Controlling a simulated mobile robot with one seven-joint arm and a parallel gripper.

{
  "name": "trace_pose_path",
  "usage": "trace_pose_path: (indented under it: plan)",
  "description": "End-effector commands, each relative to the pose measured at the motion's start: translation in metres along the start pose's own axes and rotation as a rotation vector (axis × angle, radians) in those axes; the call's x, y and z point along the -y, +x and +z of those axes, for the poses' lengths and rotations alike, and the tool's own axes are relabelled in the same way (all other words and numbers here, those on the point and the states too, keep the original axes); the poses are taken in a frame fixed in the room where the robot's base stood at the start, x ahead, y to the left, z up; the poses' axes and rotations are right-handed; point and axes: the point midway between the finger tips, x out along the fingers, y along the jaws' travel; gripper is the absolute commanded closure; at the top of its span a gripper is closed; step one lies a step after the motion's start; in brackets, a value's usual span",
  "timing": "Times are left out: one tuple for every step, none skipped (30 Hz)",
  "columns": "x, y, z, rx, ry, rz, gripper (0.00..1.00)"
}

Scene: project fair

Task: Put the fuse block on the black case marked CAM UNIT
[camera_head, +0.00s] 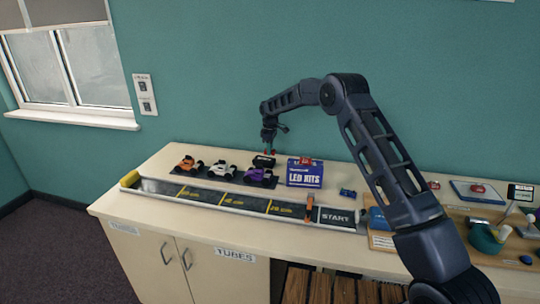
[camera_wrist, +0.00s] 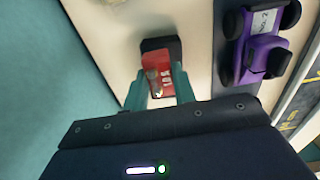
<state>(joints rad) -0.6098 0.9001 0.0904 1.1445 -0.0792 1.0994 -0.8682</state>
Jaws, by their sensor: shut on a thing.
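The red fuse block (camera_wrist: 157,70) is between the two teal fingers of my gripper (camera_wrist: 159,86) in the wrist view, which are shut on it. A black case (camera_wrist: 160,44) shows just beyond and partly behind the block. In the head view my gripper (camera_head: 269,150) points down over the black case (camera_head: 263,162), at the back of the counter. The case's marking is too small to read. I cannot tell whether the block touches the case or hangs just above it.
A purple toy car (camera_head: 261,177) stands close in front of the case, with a white car (camera_head: 222,170) and an orange car (camera_head: 189,164) to its left. The LED KITS box (camera_head: 304,178) stands to the right with a red item on top. A track (camera_head: 235,200) runs along the front.

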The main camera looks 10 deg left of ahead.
Motion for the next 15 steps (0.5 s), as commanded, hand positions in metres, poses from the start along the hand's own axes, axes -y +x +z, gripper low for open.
trace_pose_path:
  plan:
    - [0.001,0.009,0.0,0.002,0.0,-0.002,0.96]
    - [0.001,0.013,0.0,0.002,0.0,-0.003,0.96]
    - [0.001,0.019,0.0,0.003,0.0,-0.003,0.96]
    - [0.0,0.023,0.001,0.002,0.0,-0.002,0.96]
    - [0.0,0.026,0.001,0.002,0.0,-0.001,0.96]
    - [0.0,0.028,0.0,0.001,0.0,0.0,0.96]
    - [0.0,0.03,0.001,0.001,0.0,0.0,0.96]
    - [0.0,0.03,0.0,0.001,0.0,0.0,0.96]
    - [0.0,0.03,0.0,0.0,0.0,0.001,0.96]
    - [0.0,0.03,0.0,0.0,0.0,0.001,0.96]
    - [0.0,0.03,0.0,0.0,0.0,0.0,0.96]
    - [0.0,0.03,0.0,0.0,0.0,0.0,0.96]
    - [0.0,0.03,0.0,0.0,0.0,0.0,0.96]
    - [0.0,0.03,0.0,0.001,0.0,0.0,0.96]
    - [0.0,0.03,0.0,0.001,0.0,0.0,0.96]
